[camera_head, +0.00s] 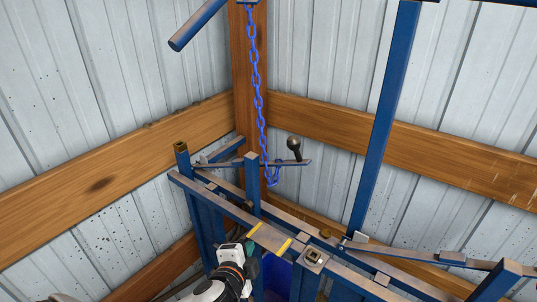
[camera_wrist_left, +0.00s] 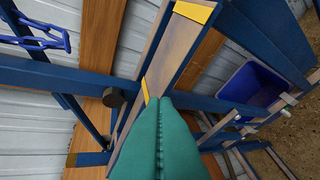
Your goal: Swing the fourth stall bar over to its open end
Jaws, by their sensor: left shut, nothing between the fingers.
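A blue metal stall frame with brown-topped rails (camera_head: 215,203) stands in the corner. Several blue bars belong to it, and I cannot tell for sure which is the fourth stall bar. A long blue bar (camera_head: 384,120) rises steeply at the right of the head view. My left gripper (camera_head: 254,258) is just below this plate in the head view. Its teal fingers (camera_wrist_left: 158,100) are shut together and empty, with the tips close to one yellow mark. My right gripper is not in view.
A blue chain (camera_head: 256,80) hangs from above beside the wooden post. A black-knobbed lever (camera_head: 294,149) stands behind the frame. A blue bin (camera_wrist_left: 252,85) is at the right of the wrist view. Wooden beams (camera_head: 110,160) and corrugated walls close the corner.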

